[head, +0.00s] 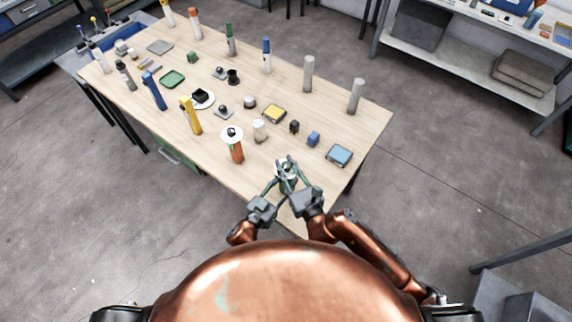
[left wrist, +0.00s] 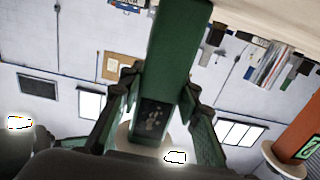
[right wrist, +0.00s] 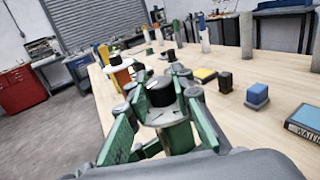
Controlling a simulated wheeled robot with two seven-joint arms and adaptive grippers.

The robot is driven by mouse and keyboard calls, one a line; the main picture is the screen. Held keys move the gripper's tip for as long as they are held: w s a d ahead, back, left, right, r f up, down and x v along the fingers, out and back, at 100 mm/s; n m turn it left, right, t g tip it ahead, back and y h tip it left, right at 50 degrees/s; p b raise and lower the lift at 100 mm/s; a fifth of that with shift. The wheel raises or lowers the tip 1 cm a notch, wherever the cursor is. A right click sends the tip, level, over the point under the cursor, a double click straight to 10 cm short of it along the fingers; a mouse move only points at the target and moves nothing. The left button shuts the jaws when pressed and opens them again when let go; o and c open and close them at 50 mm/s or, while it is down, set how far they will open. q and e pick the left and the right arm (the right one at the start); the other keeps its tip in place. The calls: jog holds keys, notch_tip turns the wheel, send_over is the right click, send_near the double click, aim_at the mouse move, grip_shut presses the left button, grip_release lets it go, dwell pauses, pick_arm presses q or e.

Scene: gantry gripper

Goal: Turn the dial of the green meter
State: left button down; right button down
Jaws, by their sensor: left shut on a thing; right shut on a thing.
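The green meter is a green post (left wrist: 170,50) with a white round dial plate (right wrist: 152,119) and a black knob (right wrist: 160,92) on top. It stands near the table's front edge. My left gripper (head: 277,180) is shut on the post, and its fingers flank the post in the left wrist view. My right gripper (head: 288,166) is shut at the top of the meter. In the right wrist view its fingers reach around the black knob. The fingers hide part of the dial, and the pointer cannot be made out.
An orange meter (head: 237,153) stands left of the grippers, with a yellow one (head: 190,117) and a blue one (head: 153,91) beyond. A blue cube (head: 313,138), a black cube (head: 294,127) and a blue box (head: 339,154) lie to the right. Bare table (head: 358,133) shows at the right end.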

jog(key=m+t+h, duration=0.1)
jog(key=m+h, duration=0.1)
jog(key=shift+a+h, duration=0.15)
jog(key=shift+h, duration=0.15)
jog(key=shift+m+h, duration=0.5)
jog(key=shift+h, duration=0.4)
jog(key=c, duration=1.7)
grip_release()
jog(key=shift+o, duration=0.2)
jog(key=s+d, duration=0.2)
jog(key=s, duration=1)
jog(key=shift+d, duration=0.2)
jog(key=shift+w, duration=0.1)
